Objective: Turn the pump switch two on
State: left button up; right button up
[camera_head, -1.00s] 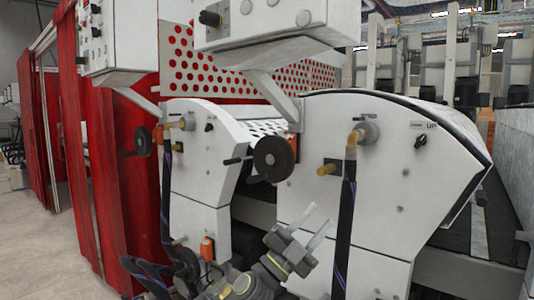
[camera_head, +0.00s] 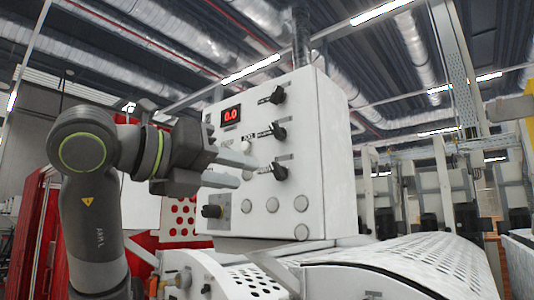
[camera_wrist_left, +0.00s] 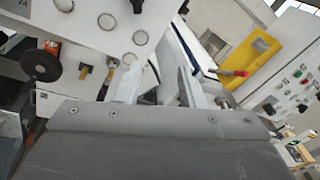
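A white control box (camera_head: 325,150) fills the middle of the head view, with a red display reading 0.0. Its front has a column of black rotary switches: an upper one (camera_head: 273,95), a middle one (camera_head: 275,131) and a lower one (camera_head: 276,171). Their labels are too small to read, so I cannot tell which is pump switch two. My left gripper (camera_head: 247,173) is open and empty in front of the panel, fingertips pointing right, just left of the lower switch. The left wrist view shows the two fingers (camera_wrist_left: 156,80) apart with nothing between them. My right gripper is out of view.
A black knob (camera_head: 211,211) and several round grey buttons (camera_head: 301,203) sit low on the box. A perforated white machine cover (camera_head: 420,260) lies below right. A yellow panel (camera_wrist_left: 256,60) shows in the wrist view.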

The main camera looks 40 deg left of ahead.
pick_arm(q)
jog(key=s+a+r+n+t+y, duration=0.1)
jog(key=s+a+r+n+y, duration=0.2)
jog(key=s+a, duration=0.1)
jog(key=p, duration=0.5)
send_near(273, 169)
jog(key=w, duration=0.8)
jog(key=shift+w+d+f, duration=0.1)
jog(key=shift+w+d, duration=0.1)
jog(key=shift+d, duration=0.2)
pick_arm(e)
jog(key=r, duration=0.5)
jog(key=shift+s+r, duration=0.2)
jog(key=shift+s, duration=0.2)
pick_arm(q)
grip_shut()
